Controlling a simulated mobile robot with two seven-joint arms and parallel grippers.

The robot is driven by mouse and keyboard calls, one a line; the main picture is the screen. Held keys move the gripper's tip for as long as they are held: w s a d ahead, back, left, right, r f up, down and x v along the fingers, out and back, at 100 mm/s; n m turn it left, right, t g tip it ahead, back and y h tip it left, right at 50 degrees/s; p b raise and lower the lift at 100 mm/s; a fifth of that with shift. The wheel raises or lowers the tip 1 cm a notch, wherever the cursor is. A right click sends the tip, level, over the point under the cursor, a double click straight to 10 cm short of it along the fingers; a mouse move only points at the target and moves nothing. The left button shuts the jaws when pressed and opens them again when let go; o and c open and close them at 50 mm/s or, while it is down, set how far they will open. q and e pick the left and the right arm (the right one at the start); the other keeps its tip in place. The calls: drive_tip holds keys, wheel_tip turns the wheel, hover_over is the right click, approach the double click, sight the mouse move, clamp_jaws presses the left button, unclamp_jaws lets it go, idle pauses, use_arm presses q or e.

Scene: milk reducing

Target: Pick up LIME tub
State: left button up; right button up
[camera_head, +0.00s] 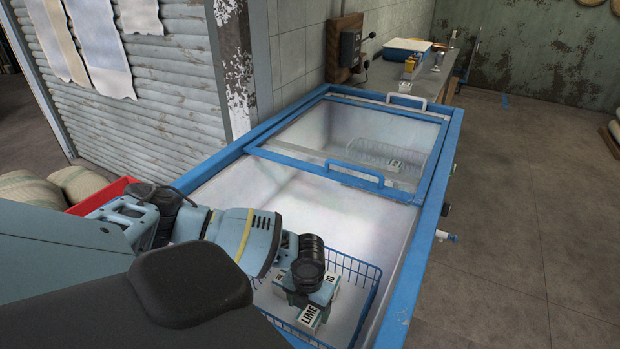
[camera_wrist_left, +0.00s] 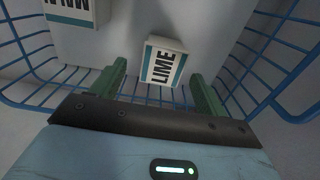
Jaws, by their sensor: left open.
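The LIME tub (camera_head: 311,316) is a small white box with a teal stripe and black lettering, in the blue wire basket inside the freezer. In the left wrist view the LIME tub (camera_wrist_left: 163,63) lies between and just beyond the two green fingers. My left gripper (camera_wrist_left: 158,88) is open around the near end of the tub; whether a finger touches it I cannot tell. In the head view my left gripper (camera_head: 305,298) reaches down into the basket and partly covers the tubs. My right gripper is not in view.
A second labelled tub (camera_wrist_left: 75,10) sits at the upper left in the wrist view. The blue wire basket (camera_head: 362,270) surrounds the gripper. A sliding glass lid (camera_head: 350,130) with blue handles covers the freezer's far half, with another tub (camera_head: 394,164) under it.

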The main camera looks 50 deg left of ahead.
sight(309, 314)
use_arm(q)
drive_tip(key=shift+d+f, duration=0.15)
drive_tip(key=shift+f, duration=2.45)
drive_tip(key=shift+c, duration=0.3)
drive_tip(key=c, duration=1)
drive_tip(key=shift+r, duration=0.1)
wheel_tip(309, 314, up, 10)
drive_tip(key=shift+f+p, duration=0.1)
drive_tip(key=shift+p, duration=0.3)
